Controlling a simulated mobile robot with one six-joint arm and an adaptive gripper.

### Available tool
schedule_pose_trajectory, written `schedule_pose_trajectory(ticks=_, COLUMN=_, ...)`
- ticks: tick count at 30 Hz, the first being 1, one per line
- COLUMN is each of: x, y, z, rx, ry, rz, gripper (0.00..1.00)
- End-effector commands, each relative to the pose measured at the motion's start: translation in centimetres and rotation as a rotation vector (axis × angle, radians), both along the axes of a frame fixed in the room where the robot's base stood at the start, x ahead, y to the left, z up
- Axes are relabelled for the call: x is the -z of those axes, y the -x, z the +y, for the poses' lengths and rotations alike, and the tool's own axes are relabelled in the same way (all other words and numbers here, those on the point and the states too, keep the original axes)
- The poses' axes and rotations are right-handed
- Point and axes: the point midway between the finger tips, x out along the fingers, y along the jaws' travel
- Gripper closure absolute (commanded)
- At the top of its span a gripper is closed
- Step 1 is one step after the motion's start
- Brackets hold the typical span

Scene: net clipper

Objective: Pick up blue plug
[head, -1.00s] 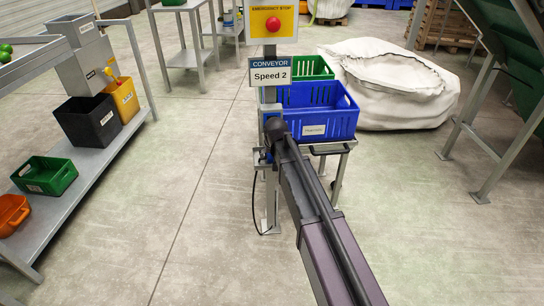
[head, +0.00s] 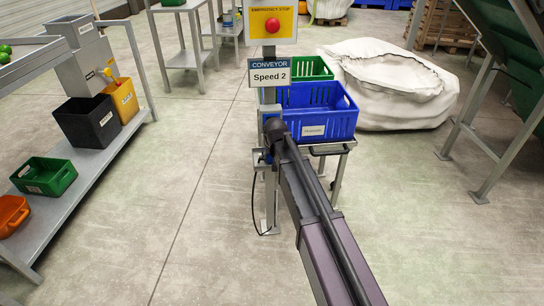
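My arm reaches from the bottom right up to the grey sign post. Its dark far end (head: 275,130) is in front of the post, and the fingers of my gripper cannot be made out there. A small blue part (head: 268,158), possibly the blue plug, shows at the post just left of and below the arm's end. It is small and partly hidden by my arm. A black cable (head: 253,208) hangs in a loop from a grey bracket there to the foot of the post. I cannot tell whether my gripper touches the blue part.
The post carries a "Speed 2" sign (head: 270,77) and a red emergency stop button (head: 272,25). A blue crate (head: 335,122) stands on a small cart behind it. A white bulk bag (head: 400,105) lies beyond. A shelf (head: 88,180) stands left; the floor between is clear.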

Motion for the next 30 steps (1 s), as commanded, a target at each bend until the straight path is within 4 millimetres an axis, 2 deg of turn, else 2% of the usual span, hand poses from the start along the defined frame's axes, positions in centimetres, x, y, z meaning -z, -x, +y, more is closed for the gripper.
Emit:
schedule_pose_trajectory(ticks=8, x=-1.7, y=0.0, z=0.0, rx=0.000, ry=0.000, rz=0.000, gripper=0.85)
schedule_pose_trajectory(ticks=15, x=-4.0, y=0.0, z=0.0, rx=0.000, ry=0.000, rz=0.000, gripper=0.85)
schedule_pose_trajectory(ticks=18, x=-3.7, y=2.1, z=-2.1, rx=0.001, ry=0.001, rz=0.000, gripper=0.85)
schedule_pose_trajectory(ticks=30, x=-4.5, y=7.8, z=-8.9, rx=0.001, ry=0.001, rz=0.000, gripper=0.85)
